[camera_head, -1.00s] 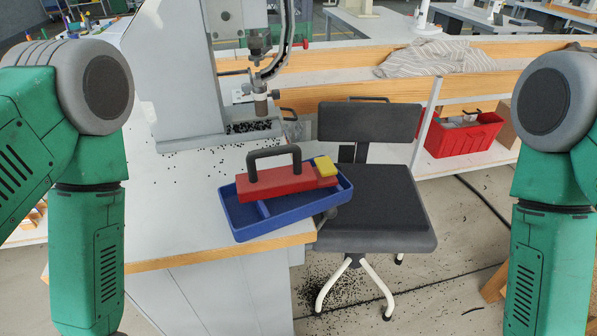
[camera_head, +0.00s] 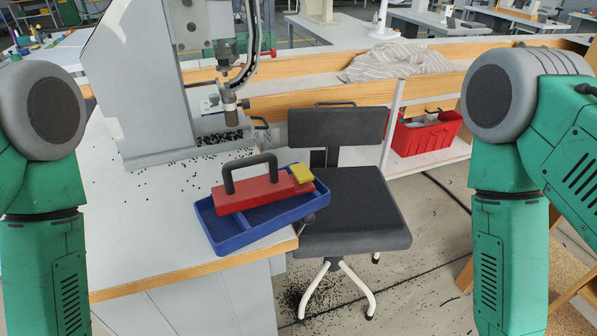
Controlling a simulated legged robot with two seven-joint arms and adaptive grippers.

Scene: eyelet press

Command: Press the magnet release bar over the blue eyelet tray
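The blue eyelet tray (camera_head: 229,238) sits on the grey work table at its right front corner, with a divider inside. The red magnet bar (camera_head: 262,194) with a dark arched handle rests across the tray, towards its back edge. A yellow block (camera_head: 301,173), apparently the release part, is on the bar's right end. I cannot tell whether it is pressed. Only my green arms show, one at each side of the picture; both grippers are out of view, and neither arm touches the tray or bar.
The eyelet press (camera_head: 150,80) stands behind the tray, with black eyelets scattered at its base and on the table (camera_head: 130,225). A black chair (camera_head: 345,205) is close to the tray's right side. A red bin (camera_head: 425,135) sits on a shelf. Eyelets also lie on the floor.

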